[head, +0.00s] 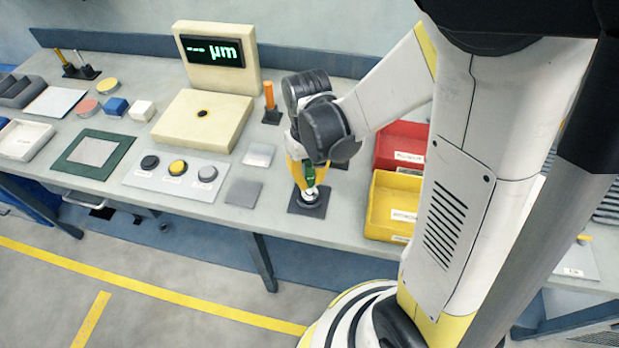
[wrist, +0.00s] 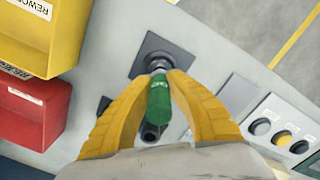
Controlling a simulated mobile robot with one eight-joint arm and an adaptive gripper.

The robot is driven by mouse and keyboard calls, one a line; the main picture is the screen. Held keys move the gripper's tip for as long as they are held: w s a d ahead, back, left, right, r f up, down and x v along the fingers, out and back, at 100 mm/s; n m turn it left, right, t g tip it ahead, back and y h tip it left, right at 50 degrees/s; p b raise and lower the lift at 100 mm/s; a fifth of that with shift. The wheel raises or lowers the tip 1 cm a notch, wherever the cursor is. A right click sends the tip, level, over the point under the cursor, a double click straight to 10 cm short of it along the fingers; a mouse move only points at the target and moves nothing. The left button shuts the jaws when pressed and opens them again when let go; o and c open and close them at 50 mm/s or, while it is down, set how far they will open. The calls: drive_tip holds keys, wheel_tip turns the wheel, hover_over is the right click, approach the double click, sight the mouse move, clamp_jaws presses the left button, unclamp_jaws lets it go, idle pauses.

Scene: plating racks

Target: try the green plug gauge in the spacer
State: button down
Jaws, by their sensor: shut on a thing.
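My gripper (head: 308,174) is shut on the green plug gauge (head: 309,176) by its green handle. The green handle (wrist: 158,95) also shows between the two yellow fingers in the wrist view. The gauge points down over a dark square plate (head: 294,207) near the bench's front edge. A round grey part, seemingly the spacer (wrist: 157,62), sits at the middle of that plate. The gauge's lower end is at this part. The fingers and handle hide the bore, so I cannot tell whether the tip is inside it.
A yellow bin (head: 390,215) and a red bin (head: 401,140) stand to the right. An orange-handled gauge (head: 269,95) stands behind left. A grey square plate (head: 244,193) and a panel with round buttons (head: 178,168) lie left. A readout (head: 215,52) stands at the back.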

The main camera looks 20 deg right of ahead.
sight(309, 163)
drive_tip(key=shift+f+b, duration=1.25)
drive_tip(key=shift+f, duration=0.2)
drive_tip(key=shift+r, duration=0.1)
idle(1.1)
drive_tip(key=shift+r+p, duration=2.95)
drive_tip(key=shift+r, duration=0.85)
